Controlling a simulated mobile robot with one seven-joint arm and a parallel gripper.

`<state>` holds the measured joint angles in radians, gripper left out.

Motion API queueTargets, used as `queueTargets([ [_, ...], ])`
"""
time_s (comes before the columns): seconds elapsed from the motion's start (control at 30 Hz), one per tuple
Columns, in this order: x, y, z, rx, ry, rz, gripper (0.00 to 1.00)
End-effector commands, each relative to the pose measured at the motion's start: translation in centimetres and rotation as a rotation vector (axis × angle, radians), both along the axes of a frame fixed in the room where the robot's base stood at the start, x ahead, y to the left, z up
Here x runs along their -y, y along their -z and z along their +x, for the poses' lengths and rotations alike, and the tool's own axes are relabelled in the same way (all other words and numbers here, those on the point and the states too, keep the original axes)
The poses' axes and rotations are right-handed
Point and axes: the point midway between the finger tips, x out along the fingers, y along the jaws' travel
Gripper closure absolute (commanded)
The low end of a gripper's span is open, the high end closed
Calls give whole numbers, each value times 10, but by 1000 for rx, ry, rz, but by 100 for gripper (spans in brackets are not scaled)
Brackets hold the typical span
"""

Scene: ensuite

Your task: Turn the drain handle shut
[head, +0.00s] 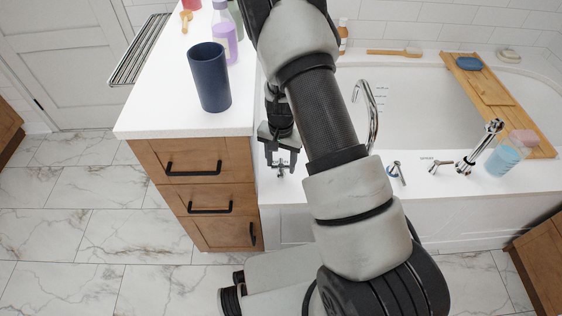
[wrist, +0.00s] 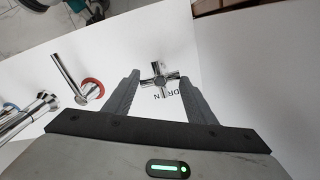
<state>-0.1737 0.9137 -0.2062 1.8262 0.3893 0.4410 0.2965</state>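The drain handle is a chrome cross-shaped knob (wrist: 160,79) on the white tub deck, with partly hidden dark lettering beside it in the wrist view. My gripper (wrist: 159,84) is open, with one dark finger on each side of the cross. I cannot tell whether either finger touches it. In the head view my gripper (head: 280,160) points down at the deck beside the wooden cabinet, and the handle shows small between the fingertips (head: 282,169).
A chrome lever with a red ring (wrist: 92,87) stands left of the cross in the wrist view. The curved tub spout (head: 372,112) rises behind my arm. The counter (head: 165,100) with a dark blue cup (head: 208,78) is close on the gripper's left.

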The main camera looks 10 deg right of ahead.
Motion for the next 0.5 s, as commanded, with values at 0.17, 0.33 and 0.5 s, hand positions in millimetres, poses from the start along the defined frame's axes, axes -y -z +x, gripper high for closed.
queueTargets([
  [0.17,0,0,0,0,0,0,32],
  [0.33,0,0,0,0,-1,0,32],
  [0.5,0,-15,1,1,-2,0,32],
])
